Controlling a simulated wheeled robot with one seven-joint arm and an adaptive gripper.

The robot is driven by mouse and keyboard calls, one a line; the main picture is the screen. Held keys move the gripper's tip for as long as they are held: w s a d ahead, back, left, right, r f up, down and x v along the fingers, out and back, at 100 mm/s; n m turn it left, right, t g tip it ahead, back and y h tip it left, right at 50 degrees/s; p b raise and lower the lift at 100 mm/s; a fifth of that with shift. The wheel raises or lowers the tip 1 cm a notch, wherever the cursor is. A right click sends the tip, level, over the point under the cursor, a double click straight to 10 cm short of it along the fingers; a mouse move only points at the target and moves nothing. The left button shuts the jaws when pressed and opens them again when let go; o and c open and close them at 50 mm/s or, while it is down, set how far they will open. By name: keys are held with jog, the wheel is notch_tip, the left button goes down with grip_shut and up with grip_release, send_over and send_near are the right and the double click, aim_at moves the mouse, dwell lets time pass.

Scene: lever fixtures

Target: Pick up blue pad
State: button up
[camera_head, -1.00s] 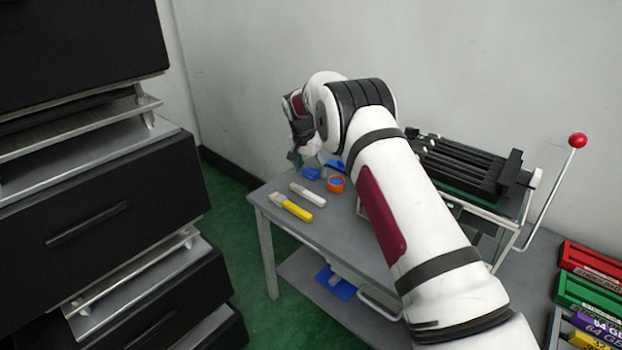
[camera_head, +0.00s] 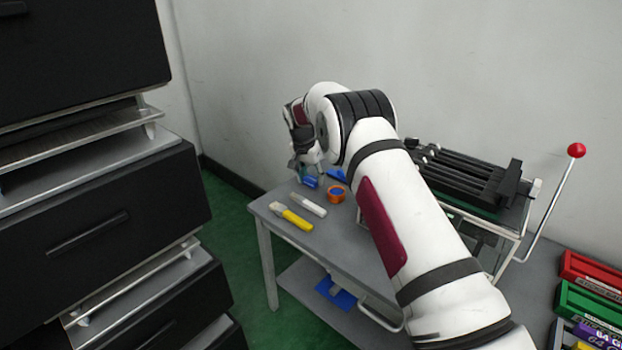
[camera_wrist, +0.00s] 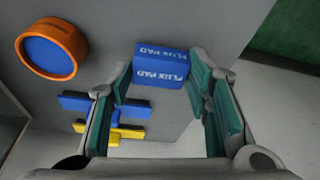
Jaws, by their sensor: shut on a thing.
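The blue pad (camera_wrist: 160,76) is a small blue block with white "FLUX PAD" lettering. In the wrist view it sits between the teal-lined fingertips of my gripper (camera_wrist: 157,82), which is shut on it. In the head view the blue pad (camera_head: 310,182) shows just below my gripper (camera_head: 306,168), near the back left of the grey table (camera_head: 345,225). I cannot tell whether it is clear of the tabletop.
An orange ring with a blue centre (camera_wrist: 52,48) lies beside the pad. A white marker (camera_head: 309,205) and a yellow tool (camera_head: 292,217) lie in front. A black-topped fixture with a red-knobbed lever (camera_head: 576,150) stands right. Black drawers (camera_head: 110,210) stand left.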

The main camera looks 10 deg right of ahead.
aim_at(313, 178)
notch_tip(313, 178, up, 2)
jog(key=shift+r+p, duration=0.25)
jog(key=shift+p, duration=0.25)
jog(key=shift+s+r, duration=0.2)
jog(key=shift+r, duration=0.05)
jog(key=s+p, duration=0.1)
jog(key=s, duration=0.4)
jog(key=s+d+p, duration=0.1)
jog(key=s, duration=0.4)
jog(key=s+d+r+p, duration=0.1)
jog(key=s, duration=0.4)
jog(key=shift+s+r+p, duration=0.1)
jog(key=shift+s+p, duration=0.15)
jog(key=shift+p, duration=0.1)
